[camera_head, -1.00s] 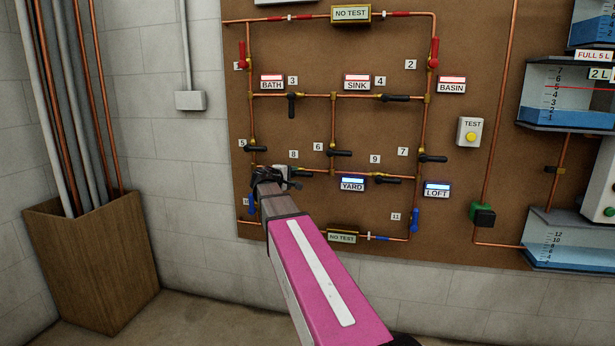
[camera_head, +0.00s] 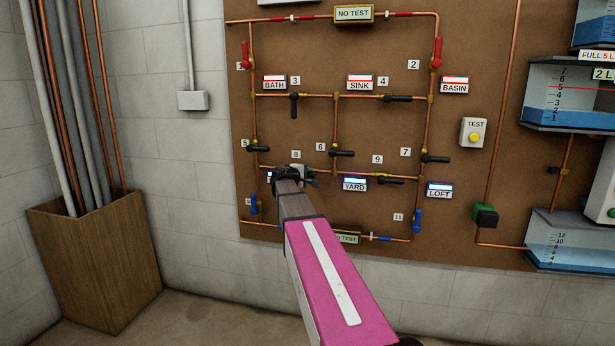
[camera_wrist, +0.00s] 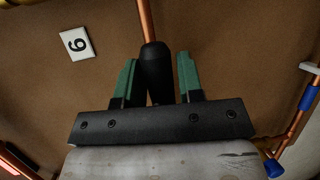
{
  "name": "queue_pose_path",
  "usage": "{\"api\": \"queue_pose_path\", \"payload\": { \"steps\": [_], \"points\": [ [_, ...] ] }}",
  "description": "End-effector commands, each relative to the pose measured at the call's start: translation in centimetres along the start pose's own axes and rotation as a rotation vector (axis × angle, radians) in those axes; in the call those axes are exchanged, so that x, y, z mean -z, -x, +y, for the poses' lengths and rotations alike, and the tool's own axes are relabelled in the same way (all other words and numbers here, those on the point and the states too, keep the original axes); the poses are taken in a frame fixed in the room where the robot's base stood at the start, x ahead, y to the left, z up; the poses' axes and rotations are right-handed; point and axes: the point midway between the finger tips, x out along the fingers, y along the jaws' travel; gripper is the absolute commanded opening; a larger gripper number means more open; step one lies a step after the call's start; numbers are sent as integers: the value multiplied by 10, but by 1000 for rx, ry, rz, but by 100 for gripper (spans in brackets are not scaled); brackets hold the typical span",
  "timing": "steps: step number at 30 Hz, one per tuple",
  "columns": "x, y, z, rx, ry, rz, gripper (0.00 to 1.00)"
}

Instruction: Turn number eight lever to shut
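The number eight label (camera_head: 296,154) is on the brown board in the head view, above a horizontal copper pipe. My gripper (camera_head: 306,178) is just below that label and covers most of the valve there, so its lever angle is hidden in that view. In the wrist view a black lever handle (camera_wrist: 155,72) stands between the two green-padded fingers of my gripper (camera_wrist: 158,80). Thin gaps show beside the handle, so the fingers look open around it, not clamped. The wrist view does not show this lever's own number.
A label reading 6 or 9 (camera_wrist: 76,44) shows turned in the wrist view. Nearby are lever six (camera_head: 343,153), lever nine (camera_head: 390,181), the YARD display (camera_head: 355,184) and a blue lever (camera_head: 254,205). A wooden box of pipes (camera_head: 95,260) stands left.

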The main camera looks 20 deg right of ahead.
Motion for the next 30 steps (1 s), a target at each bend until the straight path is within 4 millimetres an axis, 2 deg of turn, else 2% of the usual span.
{"api": "queue_pose_path", "payload": {
  "steps": [1,3,17,30],
  "points": [
    [0,0,0,0,0,0,18],
    [0,0,0,0,0,0,0],
    [0,-1,-5,32,-75,15,0],
    [6,-2,-24,170,-409,86,0]
  ]
}}
